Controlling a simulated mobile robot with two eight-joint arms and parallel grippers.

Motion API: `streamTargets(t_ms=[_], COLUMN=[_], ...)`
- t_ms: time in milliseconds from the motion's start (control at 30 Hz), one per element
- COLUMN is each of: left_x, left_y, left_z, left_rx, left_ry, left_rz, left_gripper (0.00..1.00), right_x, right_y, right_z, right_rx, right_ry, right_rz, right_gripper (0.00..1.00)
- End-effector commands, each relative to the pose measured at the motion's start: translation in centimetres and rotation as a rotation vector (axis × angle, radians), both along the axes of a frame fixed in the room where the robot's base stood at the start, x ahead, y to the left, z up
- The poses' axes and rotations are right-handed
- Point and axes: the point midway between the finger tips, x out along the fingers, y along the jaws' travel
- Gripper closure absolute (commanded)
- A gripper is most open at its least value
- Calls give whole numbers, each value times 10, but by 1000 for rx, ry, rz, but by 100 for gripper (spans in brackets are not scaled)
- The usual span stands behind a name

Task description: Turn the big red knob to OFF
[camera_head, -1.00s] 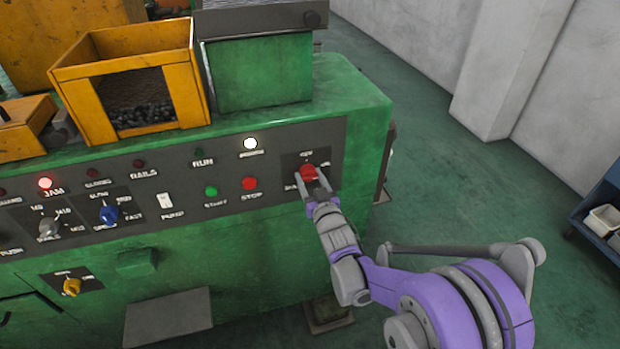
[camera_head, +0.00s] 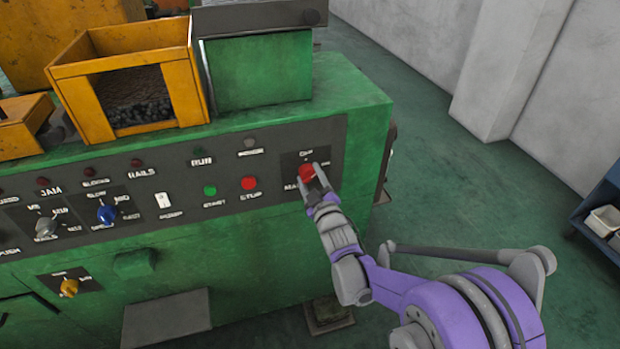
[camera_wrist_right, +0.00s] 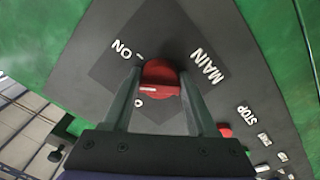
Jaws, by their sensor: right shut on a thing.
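The big red knob (camera_head: 306,173) sits on a dark square plate marked MAIN at the right end of the machine's control panel. My right gripper (camera_head: 309,179) reaches it from the front, with one finger on each side, shut on it. In the right wrist view the red knob (camera_wrist_right: 160,76) lies between the two fingertips. Its white mark points left, nearer the small O than the word ON. The word OFF cannot be read in the wrist view. My left gripper is not in view.
A red STOP button (camera_head: 249,183) and a green START button (camera_head: 210,190) are left of the knob. A blue knob (camera_head: 107,213) and a yellow knob (camera_head: 69,287) are further left. A yellow bin (camera_head: 130,75) stands on top.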

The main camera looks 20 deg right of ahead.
Motion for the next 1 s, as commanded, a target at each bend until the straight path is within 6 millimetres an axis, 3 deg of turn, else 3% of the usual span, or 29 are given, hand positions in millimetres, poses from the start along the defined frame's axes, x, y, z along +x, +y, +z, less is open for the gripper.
streamTargets(t_ms=[600, 1000], left_x=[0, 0], left_y=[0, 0], left_z=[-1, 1], left_rx=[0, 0], left_ry=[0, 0], left_rz=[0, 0], left_gripper=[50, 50], right_x=[0, 0], right_y=[-1, -1], right_z=[1, 1], right_rx=[-571, -816], right_ry=[-18, -27], right_rz=[0, 0], right_gripper=[97, 97])
